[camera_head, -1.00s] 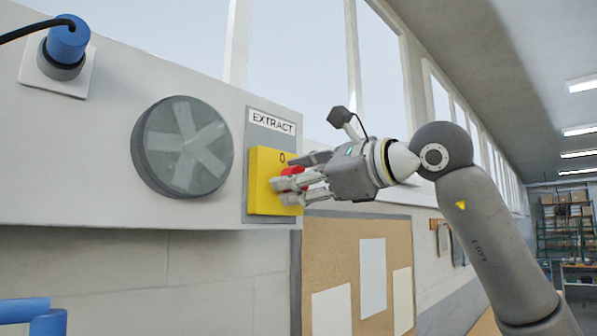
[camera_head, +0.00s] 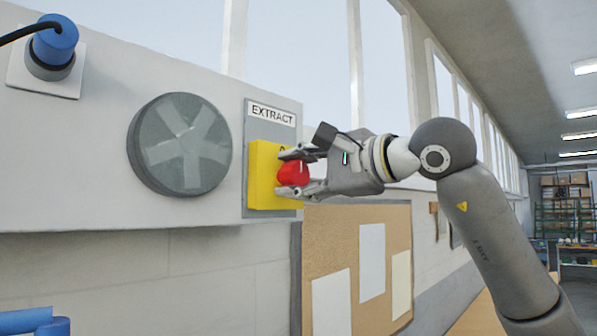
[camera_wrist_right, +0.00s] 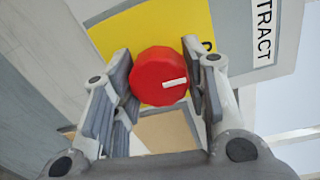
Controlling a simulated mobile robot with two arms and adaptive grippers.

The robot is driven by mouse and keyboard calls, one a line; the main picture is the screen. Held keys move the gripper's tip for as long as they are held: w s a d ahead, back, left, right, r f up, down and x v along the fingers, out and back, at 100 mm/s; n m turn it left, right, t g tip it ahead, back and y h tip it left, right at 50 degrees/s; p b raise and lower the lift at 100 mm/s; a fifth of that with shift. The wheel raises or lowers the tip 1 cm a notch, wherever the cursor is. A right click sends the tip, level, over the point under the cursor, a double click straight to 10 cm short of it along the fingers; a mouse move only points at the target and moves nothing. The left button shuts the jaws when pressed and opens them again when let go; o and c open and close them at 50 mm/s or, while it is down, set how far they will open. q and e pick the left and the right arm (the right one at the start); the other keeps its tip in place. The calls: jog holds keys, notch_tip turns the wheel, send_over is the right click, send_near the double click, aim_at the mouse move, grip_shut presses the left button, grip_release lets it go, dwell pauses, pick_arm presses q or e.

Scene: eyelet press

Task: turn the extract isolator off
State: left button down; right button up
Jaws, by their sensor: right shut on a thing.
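The extract isolator is a yellow box (camera_head: 262,190) on a grey plate under an EXTRACT label (camera_head: 272,114), with a red knob (camera_head: 292,174) on its front. My right gripper (camera_head: 298,172) reaches in from the right and is shut on the red knob, one finger on each side. In the right wrist view the red knob (camera_wrist_right: 158,75) sits between the fingers. Its white mark points right, toward the EXTRACT label side. A 0 on the yellow face is partly hidden by a finger there. My left gripper is out of view.
A round grey fan cover (camera_head: 180,144) is on the panel left of the isolator. A blue plug (camera_head: 54,46) with a black cable is further left. A pinboard (camera_head: 340,255) with papers hangs below. Blue tubing (camera_head: 35,320) shows at bottom left.

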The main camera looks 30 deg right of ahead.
dwell(0.5)
jog(key=o, duration=1.1)
jog(key=shift+c, duration=0.2)
jog(key=v, duration=1.2)
jog(key=shift+a+f, duration=0.1)
